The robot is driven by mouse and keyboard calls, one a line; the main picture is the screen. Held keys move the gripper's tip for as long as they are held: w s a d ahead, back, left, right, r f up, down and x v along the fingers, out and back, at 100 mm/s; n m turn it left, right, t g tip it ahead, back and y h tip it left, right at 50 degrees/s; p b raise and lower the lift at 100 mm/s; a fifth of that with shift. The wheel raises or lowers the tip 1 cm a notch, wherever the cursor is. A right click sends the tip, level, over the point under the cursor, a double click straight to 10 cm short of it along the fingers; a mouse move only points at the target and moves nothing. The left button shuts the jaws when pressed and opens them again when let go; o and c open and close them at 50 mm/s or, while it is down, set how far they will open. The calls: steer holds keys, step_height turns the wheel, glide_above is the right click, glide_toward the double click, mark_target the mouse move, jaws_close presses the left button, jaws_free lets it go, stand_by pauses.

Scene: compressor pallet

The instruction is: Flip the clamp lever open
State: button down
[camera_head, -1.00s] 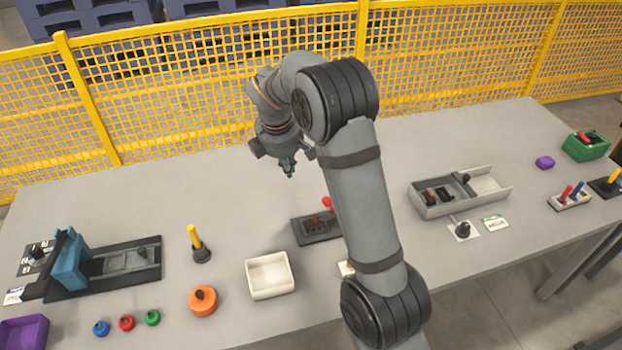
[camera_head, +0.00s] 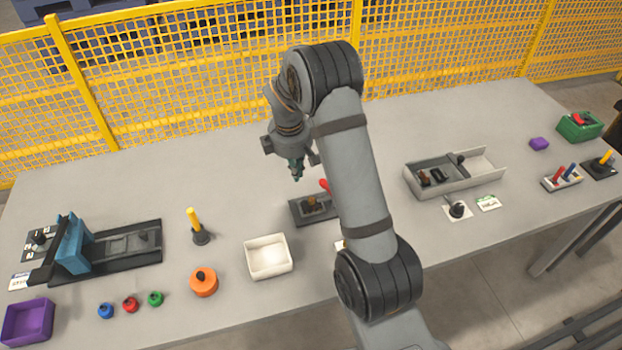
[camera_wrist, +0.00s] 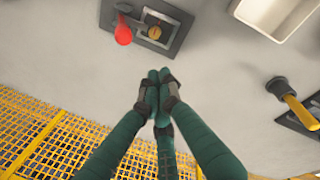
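The clamp is a dark grey base plate (camera_head: 299,212) with a brown-gold part in its middle, lying on the table. Its lever ends in a red knob (camera_head: 324,185), partly hidden behind my arm in the head view.
A white tray (camera_head: 250,260) and a yellow-handled lever (camera_head: 195,222) stand left of the clamp. A grey open box (camera_head: 480,181) is to the right. A yellow mesh fence (camera_head: 190,95) runs behind the table. The table behind the clamp is clear.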

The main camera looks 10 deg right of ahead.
steer(key=f, duration=0.3)
steer(key=f+p, duration=0.1)
steer(key=f, duration=0.1)
steer(key=shift+w+d+f, duration=0.2)
steer(key=shift+w+d, duration=0.05)
steer(key=shift+w, duration=0.1)
steer(key=d+r+p, duration=0.1)
steer(key=s+d, duration=0.1)
steer(key=d, duration=0.1)
steer(key=shift+s+r+p, duration=0.15)
steer(key=shift+r+p, duration=0.2)
steer(key=shift+r, duration=0.05)
steer(key=shift+s+d, duration=0.1)
steer(key=shift+d, duration=0.05)
